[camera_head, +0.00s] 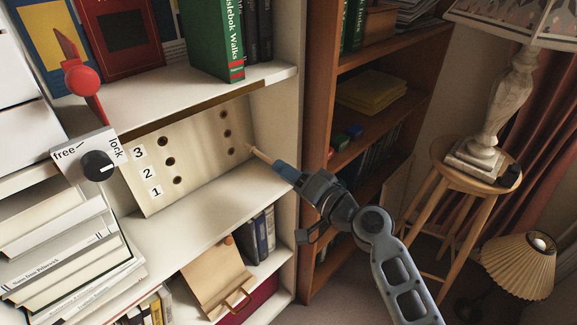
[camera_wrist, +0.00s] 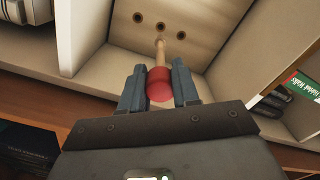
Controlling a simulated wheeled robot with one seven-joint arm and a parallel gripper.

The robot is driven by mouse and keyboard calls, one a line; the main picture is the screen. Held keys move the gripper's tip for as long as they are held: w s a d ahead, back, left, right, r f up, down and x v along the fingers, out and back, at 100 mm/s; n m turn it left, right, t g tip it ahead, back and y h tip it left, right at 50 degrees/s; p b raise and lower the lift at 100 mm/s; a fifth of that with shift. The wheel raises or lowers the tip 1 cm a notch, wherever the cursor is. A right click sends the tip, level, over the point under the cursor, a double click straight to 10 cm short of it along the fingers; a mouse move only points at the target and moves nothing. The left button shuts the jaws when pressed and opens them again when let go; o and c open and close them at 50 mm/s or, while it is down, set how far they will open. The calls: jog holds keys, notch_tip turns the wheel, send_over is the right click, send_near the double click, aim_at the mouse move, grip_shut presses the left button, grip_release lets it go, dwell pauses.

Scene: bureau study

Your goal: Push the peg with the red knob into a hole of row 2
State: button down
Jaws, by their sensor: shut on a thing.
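A pale board (camera_head: 200,150) with dark holes stands inside the white shelf. Labels 3, 2 and 1 run down its left side, and row 2 (camera_head: 147,174) is the middle one. My gripper (camera_head: 284,171) is shut on the peg's red knob (camera_wrist: 160,88), with a finger on each side. The pale wooden peg (camera_head: 260,156) points at the board near its right-hand holes. In the wrist view the peg's tip is just below the middle hole (camera_wrist: 160,27) of the three seen. I cannot tell whether the tip touches the board. The knob is hidden in the head view.
A free/lock dial (camera_head: 97,165) and a red lever (camera_head: 82,80) are left of the board. A shelf with books, including a green one (camera_head: 213,40), is above. Stacked books (camera_head: 70,250) are at lower left. A stool with a lamp (camera_head: 490,115) stands at right.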

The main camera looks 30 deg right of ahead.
aim_at(253, 151)
jog(key=shift+x, duration=2.75)
jog(key=shift+b+x, duration=1)
jog(key=shift+x, duration=1.25)
jog(key=c, duration=0.8)
grip_release()
jog(key=shift+a+f, duration=0.1)
jog(key=shift+o, duration=0.6)
jog(key=o, duration=0.4)
jog(key=shift+s, duration=0.15)
jog(key=shift+v, duration=4.95)
